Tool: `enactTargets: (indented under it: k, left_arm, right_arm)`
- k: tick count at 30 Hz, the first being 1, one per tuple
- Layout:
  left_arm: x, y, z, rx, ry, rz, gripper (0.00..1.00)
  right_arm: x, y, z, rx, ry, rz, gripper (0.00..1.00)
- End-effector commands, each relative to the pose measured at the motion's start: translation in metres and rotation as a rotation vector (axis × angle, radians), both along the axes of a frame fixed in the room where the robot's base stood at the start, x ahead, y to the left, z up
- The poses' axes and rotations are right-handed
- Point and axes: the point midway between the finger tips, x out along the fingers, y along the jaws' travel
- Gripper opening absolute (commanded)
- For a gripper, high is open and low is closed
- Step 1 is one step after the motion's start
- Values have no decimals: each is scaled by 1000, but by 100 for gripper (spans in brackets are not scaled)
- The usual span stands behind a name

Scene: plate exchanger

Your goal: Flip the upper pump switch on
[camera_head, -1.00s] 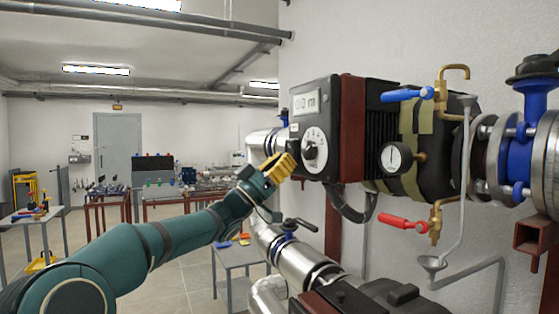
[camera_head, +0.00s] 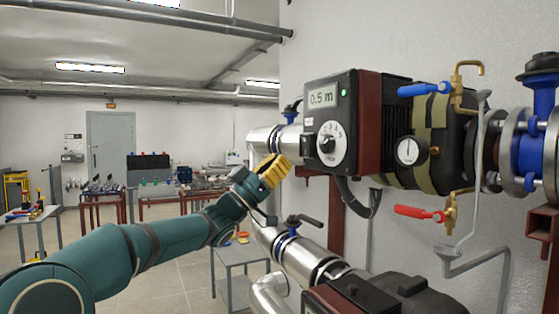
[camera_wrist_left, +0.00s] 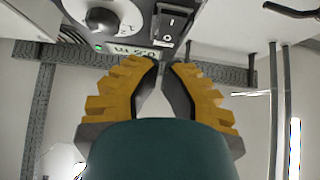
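The upper pump (camera_head: 345,125) is a black box on the upper pipe. Its display (camera_head: 321,97) reads 0.5 m, and a small green light (camera_head: 343,93) is lit beside it. Below is a white dial (camera_head: 331,145) with a black knob. My right gripper is not in view.
A blue-handled valve (camera_head: 425,90), a gauge (camera_head: 410,151) and a red-handled valve (camera_head: 420,212) are right of the pump. A lower pipe (camera_head: 300,256) with a black-handled valve runs below. A grey table (camera_head: 240,255) stands below my left gripper. Open floor lies to the left.

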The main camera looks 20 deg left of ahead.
Motion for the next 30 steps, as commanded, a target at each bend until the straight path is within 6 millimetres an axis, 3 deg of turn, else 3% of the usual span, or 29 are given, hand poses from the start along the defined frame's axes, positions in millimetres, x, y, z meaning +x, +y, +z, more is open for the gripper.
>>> enactTargets:
  k: [6,12,30]
  left_arm:
    - [-20,23,-40,0,4,4,0]
    - [-32,35,-60,0,3,4,0]
    - [-36,38,-67,-1,1,3,0]
  right_arm:
    - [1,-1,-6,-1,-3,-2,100]
    - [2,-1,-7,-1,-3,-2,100]
    - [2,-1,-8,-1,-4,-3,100]
